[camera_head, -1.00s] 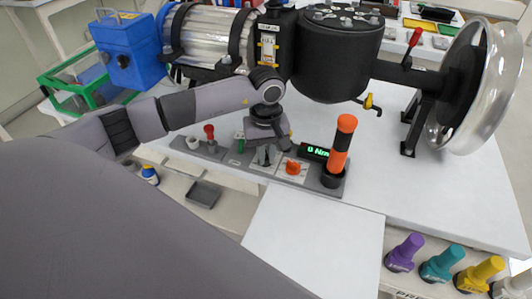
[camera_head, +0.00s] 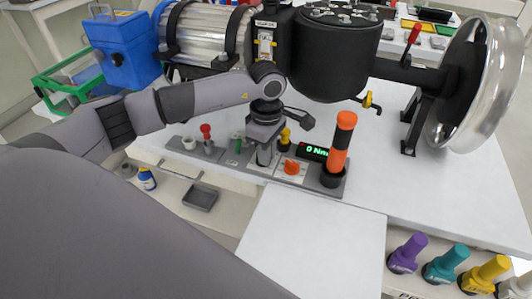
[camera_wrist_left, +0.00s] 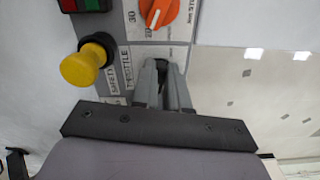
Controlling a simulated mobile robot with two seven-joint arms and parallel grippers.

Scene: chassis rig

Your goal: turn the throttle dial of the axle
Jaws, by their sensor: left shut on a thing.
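My left gripper (camera_head: 264,158) reaches down onto the control panel (camera_head: 229,156) below the axle. In the left wrist view its fingers (camera_wrist_left: 163,68) are closed together around a small dark piece, the throttle dial (camera_wrist_left: 162,62), beside the printed word "THROTTLE". The fingers hide most of the dial, so its pointer cannot be read. An orange dial (camera_head: 291,168) is just to the right on the panel and also shows in the wrist view (camera_wrist_left: 158,11). The axle (camera_head: 340,50) with its black housing is behind. My right gripper is not in view.
A yellow button (camera_head: 284,140) stands close to the fingers. A red-knobbed lever (camera_head: 207,133) is left. The white table in front is clear.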

